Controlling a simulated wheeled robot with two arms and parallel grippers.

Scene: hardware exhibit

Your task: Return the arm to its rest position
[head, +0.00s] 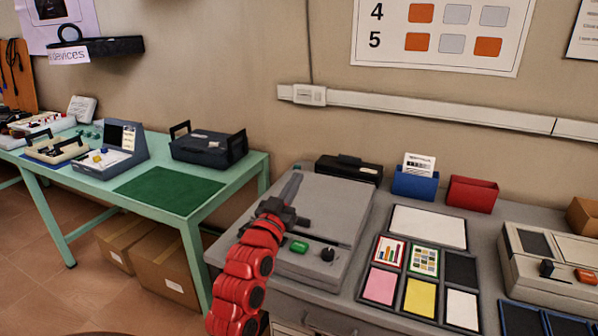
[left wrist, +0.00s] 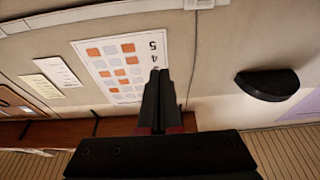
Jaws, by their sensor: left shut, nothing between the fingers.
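My left arm (head: 247,275), red and black, comes up from the bottom of the head view. My left gripper (head: 295,178) is dark, points up and away, and shows in front of the grey flat machine on the counter. In the left wrist view its fingers (left wrist: 158,74) are together with nothing between them. They point toward the wall with the chart of orange and grey squares (left wrist: 120,68). I cannot tell the exact height of the gripper above the machine. My right gripper is not in view.
The grey machine (head: 335,205) has a green button and a black knob. To its right are a panel of coloured cards (head: 420,293), a blue box (head: 414,184) and a red box (head: 472,194). A green-legged table (head: 170,205) with devices stands at left, cardboard boxes (head: 165,262) beneath.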

